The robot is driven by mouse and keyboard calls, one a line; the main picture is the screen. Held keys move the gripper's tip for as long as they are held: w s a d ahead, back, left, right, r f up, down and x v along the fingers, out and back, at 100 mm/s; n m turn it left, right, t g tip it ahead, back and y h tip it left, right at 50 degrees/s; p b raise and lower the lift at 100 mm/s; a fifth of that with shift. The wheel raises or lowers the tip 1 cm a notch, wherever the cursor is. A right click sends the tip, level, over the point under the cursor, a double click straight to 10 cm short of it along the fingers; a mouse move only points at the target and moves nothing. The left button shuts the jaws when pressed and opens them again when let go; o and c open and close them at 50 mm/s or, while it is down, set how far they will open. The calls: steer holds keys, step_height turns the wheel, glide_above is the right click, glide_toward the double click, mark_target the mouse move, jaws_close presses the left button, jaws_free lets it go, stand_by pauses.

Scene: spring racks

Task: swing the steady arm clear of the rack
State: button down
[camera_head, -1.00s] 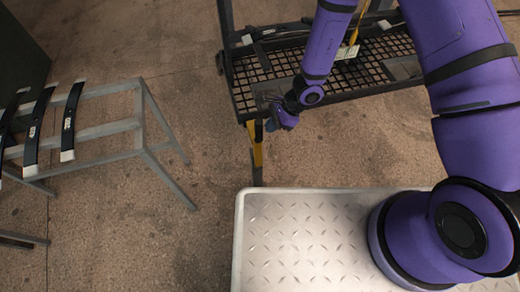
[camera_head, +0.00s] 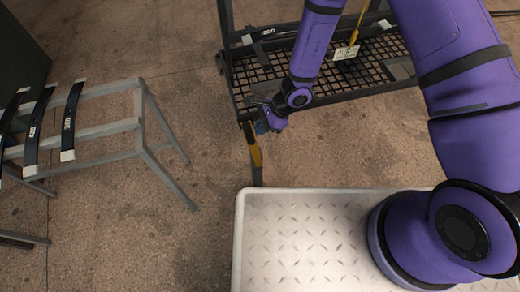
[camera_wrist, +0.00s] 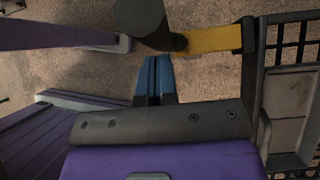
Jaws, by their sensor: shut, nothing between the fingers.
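The steady arm, a yellow and dark bar (camera_head: 254,150), stands at the front left corner of the black mesh rack (camera_head: 240,98). It leans a little, with its upper end to the left. In the wrist view its yellow part (camera_wrist: 212,39) runs from the rack's frame to a dark round post (camera_wrist: 147,18). My gripper (camera_head: 262,127) is shut and empty, right beside the bar's upper part. Its blue fingers (camera_wrist: 154,72) show just below the dark post in the wrist view. I cannot tell whether they touch it.
A grey metal stand (camera_head: 110,133) at the left carries several dark curved leaf springs (camera_head: 70,120). A yellow rod with a pale tag (camera_head: 347,52) is at the rack's back. My pale tread-plate deck is in front. Bare floor (camera_head: 205,90) lies between stand and rack.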

steer(key=s+a, duration=0.3)
steer(key=a, duration=0.7)
steer(key=s+a, duration=0.3)
steer(key=a, duration=0.8)
steer(key=shift+a, duration=0.25)
stand_by(4.3)
steer(key=shift+s, duration=0.1)
steer(key=shift+d, duration=0.1)
steer(key=shift+w+d, duration=0.3)
steer(key=shift+d, duration=0.65)
steer(key=shift+w+d, duration=0.25)
steer(key=shift+d, duration=0.65)
steer(key=shift+w+d, duration=0.3)
steer(key=shift+d, duration=0.65)
